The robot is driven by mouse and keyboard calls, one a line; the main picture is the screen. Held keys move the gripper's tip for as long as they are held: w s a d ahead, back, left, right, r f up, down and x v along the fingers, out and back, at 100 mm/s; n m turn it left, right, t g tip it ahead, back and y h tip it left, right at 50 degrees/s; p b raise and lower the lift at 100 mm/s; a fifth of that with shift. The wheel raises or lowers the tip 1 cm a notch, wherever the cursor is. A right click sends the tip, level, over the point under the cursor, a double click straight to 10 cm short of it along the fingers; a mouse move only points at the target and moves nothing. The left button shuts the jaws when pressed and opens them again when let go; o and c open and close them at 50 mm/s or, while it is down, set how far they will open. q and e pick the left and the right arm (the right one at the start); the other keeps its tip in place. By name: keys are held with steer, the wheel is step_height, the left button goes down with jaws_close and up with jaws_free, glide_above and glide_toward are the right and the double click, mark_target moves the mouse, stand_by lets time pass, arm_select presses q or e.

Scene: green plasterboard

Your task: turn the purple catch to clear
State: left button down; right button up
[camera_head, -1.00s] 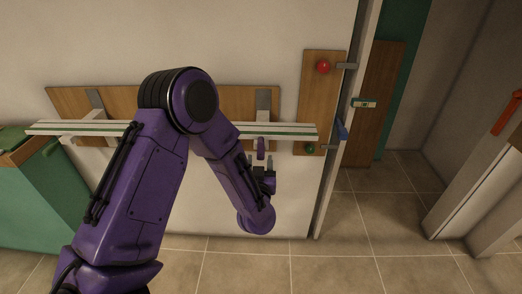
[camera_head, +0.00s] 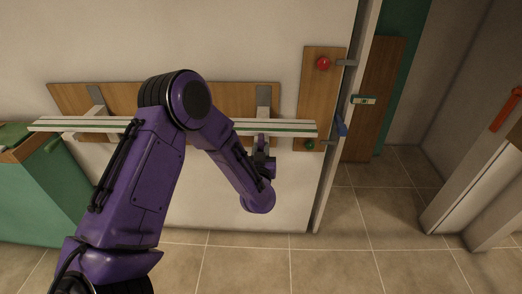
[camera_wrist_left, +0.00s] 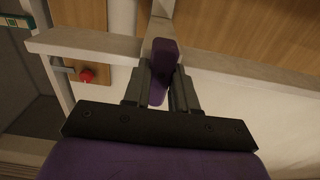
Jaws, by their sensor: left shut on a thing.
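The purple catch (camera_wrist_left: 162,62) is a small flat purple piece below the right bracket of the long white-and-green rail (camera_head: 290,130). My left gripper (camera_wrist_left: 160,88) is shut on the purple catch, with one dark finger on each side of it in the left wrist view. In the head view my left gripper (camera_head: 262,150) is just under the rail at its right bracket (camera_head: 263,98), and it mostly hides the catch. In the wrist view the catch appears nearly upright, leaning slightly. My right gripper is not in view.
A wooden plate (camera_head: 315,85) with a red knob (camera_head: 323,63) and a green knob (camera_head: 309,144) is right of the catch. A green cabinet (camera_head: 60,195) stands at left. Tiled floor is open at right.

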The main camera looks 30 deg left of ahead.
arm_select(q)
steer(key=n+b, duration=0.3)
steer(key=n, duration=0.3)
steer(key=shift+a, duration=0.2)
steer(key=n+b, duration=0.2)
steer(key=n, duration=0.2)
steer(key=shift+a+r+n+b, duration=0.1)
steer(key=shift+n+b, duration=0.4)
steer(key=shift+n, duration=0.4)
